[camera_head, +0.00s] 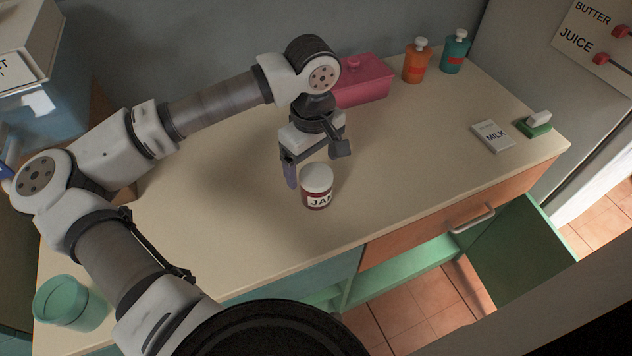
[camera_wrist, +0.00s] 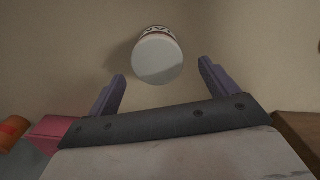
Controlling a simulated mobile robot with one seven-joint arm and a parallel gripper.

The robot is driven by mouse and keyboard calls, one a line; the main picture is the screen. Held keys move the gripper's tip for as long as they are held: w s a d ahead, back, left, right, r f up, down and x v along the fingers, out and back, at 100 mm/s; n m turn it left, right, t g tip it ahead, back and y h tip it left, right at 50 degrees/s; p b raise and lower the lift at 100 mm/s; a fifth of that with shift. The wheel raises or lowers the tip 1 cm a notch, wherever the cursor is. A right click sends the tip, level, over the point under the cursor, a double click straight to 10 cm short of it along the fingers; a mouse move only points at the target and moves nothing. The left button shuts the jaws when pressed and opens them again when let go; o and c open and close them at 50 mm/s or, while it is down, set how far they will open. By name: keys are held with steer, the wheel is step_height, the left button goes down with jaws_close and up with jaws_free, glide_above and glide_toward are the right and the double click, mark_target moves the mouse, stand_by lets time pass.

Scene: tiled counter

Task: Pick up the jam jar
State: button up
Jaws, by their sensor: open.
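The jam jar (camera_head: 317,190) stands upright on the counter, with a white lid, a red body and a white label. In the wrist view its white lid (camera_wrist: 158,58) faces me, ahead of the fingertips and roughly midway between them. My gripper (camera_head: 309,176) points down just above and behind the jar, close to its lid. In the wrist view my gripper (camera_wrist: 162,69) has its two purple fingers wide apart with nothing between them. The jar's lower body is mostly hidden by its lid in that view.
A pink box (camera_head: 362,80) stands behind my gripper, with orange (camera_head: 416,64) and teal (camera_head: 455,53) bottles to its right. A green cup (camera_head: 72,303) stands front left. The counter around the jar is clear.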

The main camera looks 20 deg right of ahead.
mark_target(316, 173)
steer(key=shift+s+d+f+p, duration=0.1)
steer(key=shift+f+p, duration=0.5)
steer(key=shift+f, duration=0.85)
steer(key=shift+s+d+f+p, duration=0.1)
steer(key=shift+f+p, duration=0.5)
steer(key=shift+f, duration=0.8)
steer(key=c, duration=1.3)
steer(key=shift+r, duration=0.1)
steer(key=shift+c, duration=0.2)
